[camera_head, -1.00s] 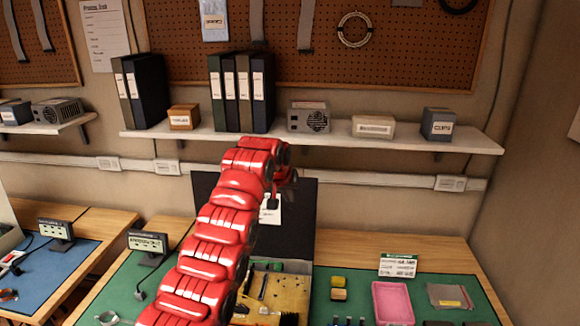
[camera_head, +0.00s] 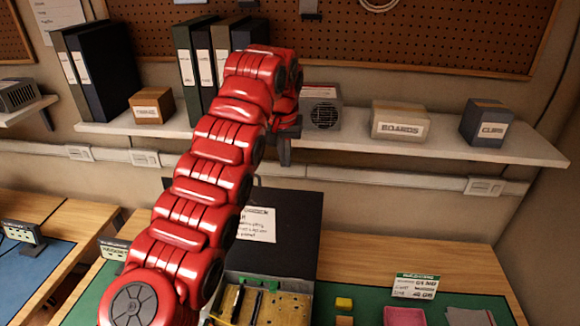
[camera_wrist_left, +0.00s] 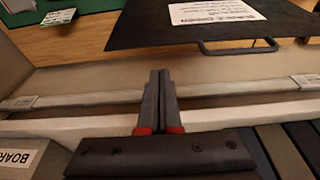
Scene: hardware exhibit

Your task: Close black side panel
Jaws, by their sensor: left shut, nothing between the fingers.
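The black side panel (camera_head: 300,225) stands raised at the back of an opened case on the workbench, with a white printed label on its face. In the left wrist view the panel (camera_wrist_left: 140,30) fills the upper right, with a dark handle (camera_wrist_left: 240,49) along its near edge. My left gripper (camera_head: 285,152) is above the panel's top edge, in front of the wall shelf. In the left wrist view its fingers (camera_wrist_left: 160,75) are together, empty and apart from the panel and handle. My red left arm hides the panel's left part. My right gripper is not in view.
A shelf (camera_head: 360,146) behind the gripper holds binders, a grey fan unit (camera_head: 321,107) and boxes, including one marked BOARDS (camera_head: 400,121). The opened case shows a tan interior (camera_head: 285,304).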

